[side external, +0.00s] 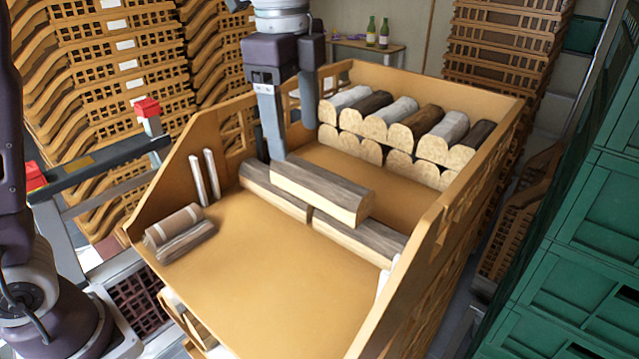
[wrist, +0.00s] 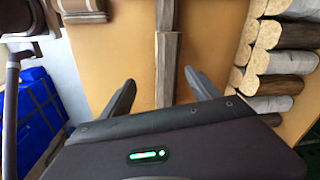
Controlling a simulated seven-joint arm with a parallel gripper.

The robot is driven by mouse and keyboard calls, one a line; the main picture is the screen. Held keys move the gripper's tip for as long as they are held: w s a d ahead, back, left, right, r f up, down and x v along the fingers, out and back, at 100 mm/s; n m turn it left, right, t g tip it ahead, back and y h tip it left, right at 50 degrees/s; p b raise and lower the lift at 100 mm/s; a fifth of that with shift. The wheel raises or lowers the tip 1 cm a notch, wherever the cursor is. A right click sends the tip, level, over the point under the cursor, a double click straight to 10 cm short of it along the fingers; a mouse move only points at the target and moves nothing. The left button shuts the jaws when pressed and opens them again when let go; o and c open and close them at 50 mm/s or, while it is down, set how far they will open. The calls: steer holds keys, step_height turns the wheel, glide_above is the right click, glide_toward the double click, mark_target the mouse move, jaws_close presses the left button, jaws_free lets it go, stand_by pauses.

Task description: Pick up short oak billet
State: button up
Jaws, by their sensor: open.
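A brown-grey split billet with a pale cut end (side external: 320,192) lies on top of two similar billets, a left one (side external: 272,191) and a right one (side external: 358,238), set end to end across the crate floor. Two shorter pieces, a banded one (side external: 173,226) and a grey-brown one (side external: 186,242), lie at the left edge. I cannot tell for certain which is the short oak billet. My gripper (side external: 291,142) is open and empty, pointing down near the far left end of the top billet. In the wrist view a billet row (wrist: 167,70) runs between my open fingers (wrist: 160,80).
The wooden crate (side external: 482,92) has high walls at the back and right. Stacked logs (side external: 395,125) fill its far part. Two white posts (side external: 205,175) stand at the left wall. The near floor is clear. Green crates (side external: 570,210) stand at the right.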

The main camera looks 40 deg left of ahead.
mark_target(319, 171)
steer(key=w+d+f+m, duration=0.2)
steer(key=w, duration=0.1)
steer(key=shift+m+g, duration=0.3)
steer(key=shift+g, duration=0.1)
steer(key=f, duration=0.7)
steer(key=shift+s+d, duration=0.15)
steer(key=shift+s, duration=0.15)
jaws_close()
